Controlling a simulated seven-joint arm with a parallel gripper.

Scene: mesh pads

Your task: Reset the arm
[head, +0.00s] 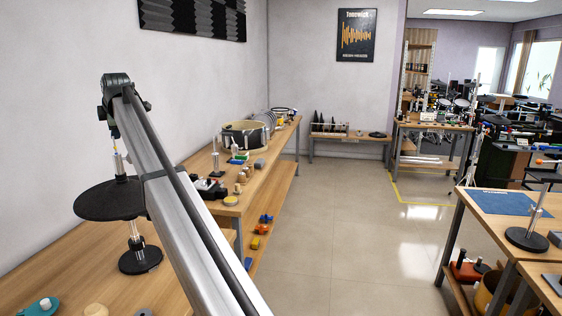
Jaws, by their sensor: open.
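My arm rises from the bottom of the head view to the upper left, a long silver link with a dark stripe. At its far end is a dark joint, with my gripper (114,140) hanging below it, small and partly hidden by the link. It is open, and I see nothing held in it. A black round pad (105,201) on a metal stand (140,260) is below the gripper. The stand has a round black base on the near wooden table (70,262). The link hides the pad's right edge.
A longer bench (262,180) along the left wall holds a drum (243,134) and several small items. A teal item (42,306) lies at the near table's front. At right, another table (490,203) carries a blue mat and a stand. The floor (330,230) between is clear.

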